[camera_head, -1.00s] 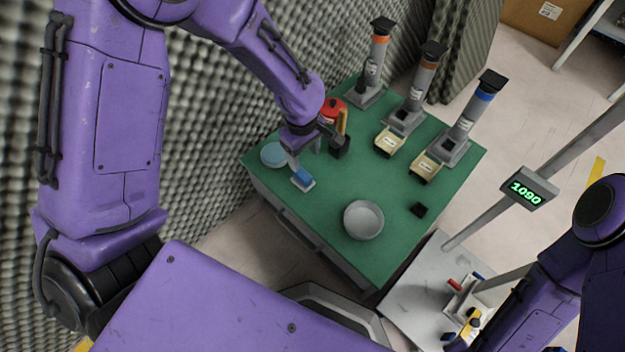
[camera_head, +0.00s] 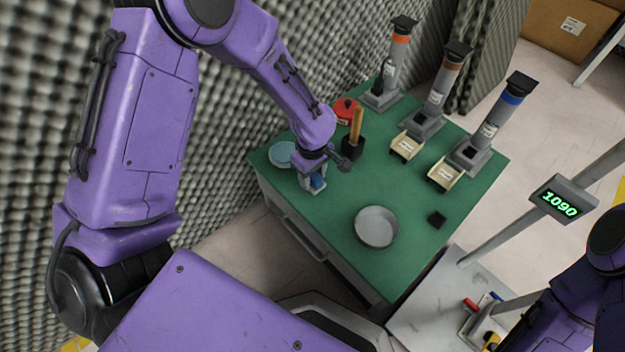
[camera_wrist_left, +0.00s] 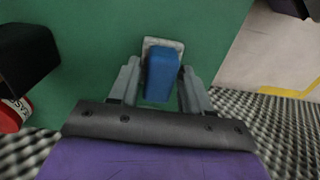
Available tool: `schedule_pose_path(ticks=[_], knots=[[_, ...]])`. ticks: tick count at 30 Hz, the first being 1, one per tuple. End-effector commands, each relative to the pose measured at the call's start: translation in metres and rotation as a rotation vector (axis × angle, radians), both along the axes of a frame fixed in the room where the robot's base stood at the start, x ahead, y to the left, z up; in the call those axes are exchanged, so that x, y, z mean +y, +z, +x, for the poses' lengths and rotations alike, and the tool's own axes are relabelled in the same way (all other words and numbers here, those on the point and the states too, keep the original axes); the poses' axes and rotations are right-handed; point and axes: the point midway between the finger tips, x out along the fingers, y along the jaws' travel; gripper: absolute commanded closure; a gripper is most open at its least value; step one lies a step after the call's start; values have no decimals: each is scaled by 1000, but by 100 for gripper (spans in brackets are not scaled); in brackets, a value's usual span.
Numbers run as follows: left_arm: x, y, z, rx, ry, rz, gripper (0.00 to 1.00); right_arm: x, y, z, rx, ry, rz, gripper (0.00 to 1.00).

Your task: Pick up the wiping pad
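The wiping pad (camera_wrist_left: 161,75) has a blue grip on a pale grey base and lies on the green table (camera_head: 340,230) near its left edge. It also shows in the head view (camera_head: 318,182), partly covered by my gripper. My left gripper (camera_wrist_left: 156,78) is open, with one finger on each side of the blue grip. I see a gap on the left side; on the right the finger is very close, and contact cannot be told. Only part of my right arm shows at the right edge of the head view, without its gripper.
A light blue disc (camera_head: 281,154) lies left of the gripper. A black holder (camera_head: 352,149) with a wooden handle and a red container (camera_head: 345,108) stand just behind it. A grey bowl (camera_head: 376,227) sits in front. Several dispensers (camera_head: 391,68) line the far side.

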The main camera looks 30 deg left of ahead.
Motion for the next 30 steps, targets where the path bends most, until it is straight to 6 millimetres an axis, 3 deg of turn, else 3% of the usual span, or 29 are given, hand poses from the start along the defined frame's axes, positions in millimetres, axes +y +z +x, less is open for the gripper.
schedule_pose_path(ticks=[1,3,14,20,27,30], knots=[[0,0,0,0,0,0,71,0,0,0,0,0,0,100],[0,0,0,0,0,0,94,0,0,0,0,0,0,100],[0,6,0,0,1,0,94,0,5,0,0,0,0,100],[0,43,0,-2,-1,2,94,-1,32,1,-1,2,-3,100],[-24,106,-50,0,-2,4,94,-1,69,1,-1,2,-3,100],[-38,114,-78,1,-3,3,94,-1,79,1,-2,2,-2,100]])
